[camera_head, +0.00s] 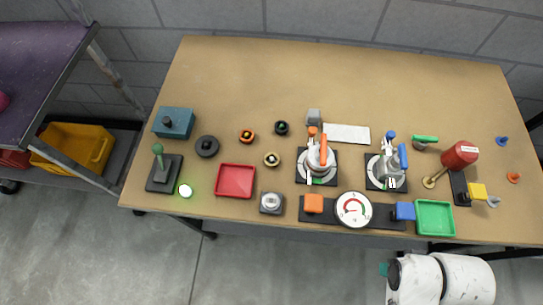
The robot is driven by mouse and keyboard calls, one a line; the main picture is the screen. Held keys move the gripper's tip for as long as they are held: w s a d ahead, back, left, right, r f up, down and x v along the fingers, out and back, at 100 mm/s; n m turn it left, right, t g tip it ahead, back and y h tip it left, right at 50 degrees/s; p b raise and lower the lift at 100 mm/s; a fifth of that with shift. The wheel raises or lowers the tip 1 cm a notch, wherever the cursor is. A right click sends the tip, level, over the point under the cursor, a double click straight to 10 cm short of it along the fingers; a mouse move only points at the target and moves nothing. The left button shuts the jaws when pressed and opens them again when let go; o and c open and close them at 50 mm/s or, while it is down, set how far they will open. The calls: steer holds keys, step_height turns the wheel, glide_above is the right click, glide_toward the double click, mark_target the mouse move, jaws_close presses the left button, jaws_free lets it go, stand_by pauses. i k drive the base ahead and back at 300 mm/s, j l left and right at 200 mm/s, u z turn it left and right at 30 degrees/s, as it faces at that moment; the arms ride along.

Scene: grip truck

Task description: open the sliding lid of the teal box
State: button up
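The teal box (183,124) sits at the far left of the wooden table, behind a green-handled joystick. A dark round knob (167,122) stands on its top, left of the middle. The top looks covered by a lid of the same teal colour, with no opening that I can make out. The box is small here, so the lid's edges are unclear. White links of my arm show at the bottom right, off the front of the table and far from the box. My gripper cannot be seen.
A green joystick (162,173), black dial (207,146) and red tray (235,181) stand near the box. Two clamp stations, a gauge (353,210), a green tray (435,218) and a red cylinder (460,155) fill the right. The table's back is clear. A shelf stands left.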

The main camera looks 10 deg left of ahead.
mark_target(168, 120)
steer(key=u, duration=1.2)
